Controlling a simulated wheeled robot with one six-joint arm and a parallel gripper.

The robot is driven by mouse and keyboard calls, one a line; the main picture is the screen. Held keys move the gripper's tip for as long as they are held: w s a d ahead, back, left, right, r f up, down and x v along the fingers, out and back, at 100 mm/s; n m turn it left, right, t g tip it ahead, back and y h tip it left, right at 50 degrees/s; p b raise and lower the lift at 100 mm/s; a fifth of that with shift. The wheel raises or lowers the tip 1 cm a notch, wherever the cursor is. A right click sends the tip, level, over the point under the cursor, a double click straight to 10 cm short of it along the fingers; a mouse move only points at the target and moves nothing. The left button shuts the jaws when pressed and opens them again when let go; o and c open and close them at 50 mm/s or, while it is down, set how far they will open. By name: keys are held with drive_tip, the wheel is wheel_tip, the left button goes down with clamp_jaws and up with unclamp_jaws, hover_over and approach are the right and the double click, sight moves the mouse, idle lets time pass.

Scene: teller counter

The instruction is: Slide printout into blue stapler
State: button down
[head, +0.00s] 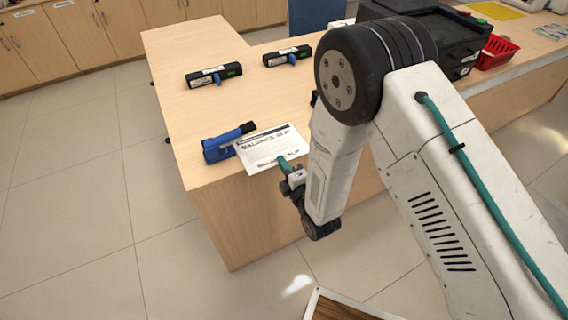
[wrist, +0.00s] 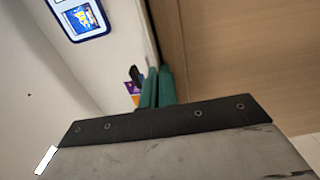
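The printout (head: 268,149), a white sheet with a dark header and large print, is held out at the counter's near edge, tilted. The blue stapler (head: 217,149) lies on the counter just left of it, with a dark end pointing to the upper right. The sheet's left edge meets or overlaps the stapler; I cannot tell whether it is between the jaws. My gripper (head: 285,163) is shut on the sheet's lower right edge.
Two black devices with white labels (head: 213,75) (head: 288,56) lie farther back on the wooden counter (head: 205,105). A red basket (head: 495,52) stands at the far right. The counter's left part is clear. Its wood panel (wrist: 230,50) fills the wrist view's right side.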

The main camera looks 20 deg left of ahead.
drive_tip(key=c, duration=1.6)
unclamp_jaws()
